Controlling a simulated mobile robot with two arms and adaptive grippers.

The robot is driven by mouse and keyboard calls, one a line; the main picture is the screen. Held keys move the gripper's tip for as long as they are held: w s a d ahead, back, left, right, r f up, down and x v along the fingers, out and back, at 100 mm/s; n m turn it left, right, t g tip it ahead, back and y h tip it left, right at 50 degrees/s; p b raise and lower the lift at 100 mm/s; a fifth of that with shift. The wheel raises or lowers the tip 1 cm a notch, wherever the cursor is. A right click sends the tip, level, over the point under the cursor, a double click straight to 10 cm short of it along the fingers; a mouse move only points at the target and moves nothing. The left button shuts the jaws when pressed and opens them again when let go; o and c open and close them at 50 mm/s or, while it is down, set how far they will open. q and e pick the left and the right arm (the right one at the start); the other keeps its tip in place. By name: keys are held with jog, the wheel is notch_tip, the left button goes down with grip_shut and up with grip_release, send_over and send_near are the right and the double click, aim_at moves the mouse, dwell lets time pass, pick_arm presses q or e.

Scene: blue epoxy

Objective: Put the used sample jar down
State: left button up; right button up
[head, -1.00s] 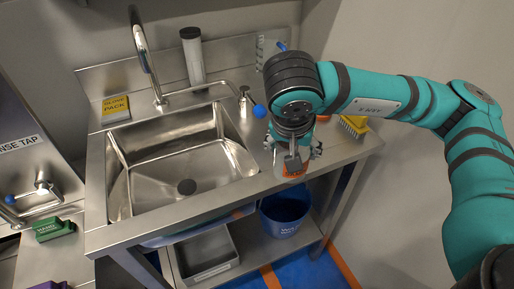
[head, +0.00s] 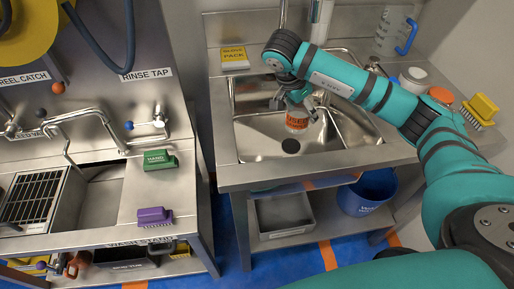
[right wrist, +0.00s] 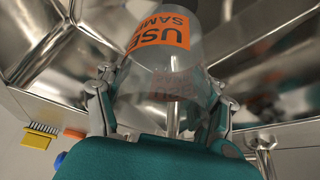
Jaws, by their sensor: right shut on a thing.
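The used sample jar (head: 297,120) is clear with an orange label. My right gripper (head: 296,98) is shut on it and holds it over the basin of the steel sink (head: 262,136). In the right wrist view the jar (right wrist: 168,60) sits between the two fingers (right wrist: 160,98), its orange label facing the camera. The head view does not show clearly whether the jar touches the basin floor. My left gripper is not in view.
A yellow pack (head: 235,58) lies at the sink's back left. A clear jug (head: 394,32), a white tub (head: 413,78) and a yellow brush (head: 481,108) stand right of the basin. Green (head: 160,160) and purple (head: 154,216) brushes lie on the left bench.

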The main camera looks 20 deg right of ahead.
aim_at(301, 125)
jog(key=f, duration=0.6)
jog(key=shift+w+d+f, duration=0.1)
jog(key=shift+d+f, duration=0.1)
jog(key=shift+f, duration=0.05)
jog(key=shift+a+f, duration=0.1)
jog(key=shift+f, duration=1.9)
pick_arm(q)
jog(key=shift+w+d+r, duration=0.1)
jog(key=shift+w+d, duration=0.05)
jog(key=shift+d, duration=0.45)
pick_arm(e)
jog(key=o, duration=1.3)
jog(key=shift+f, duration=0.1)
jog(key=shift+o, duration=0.2)
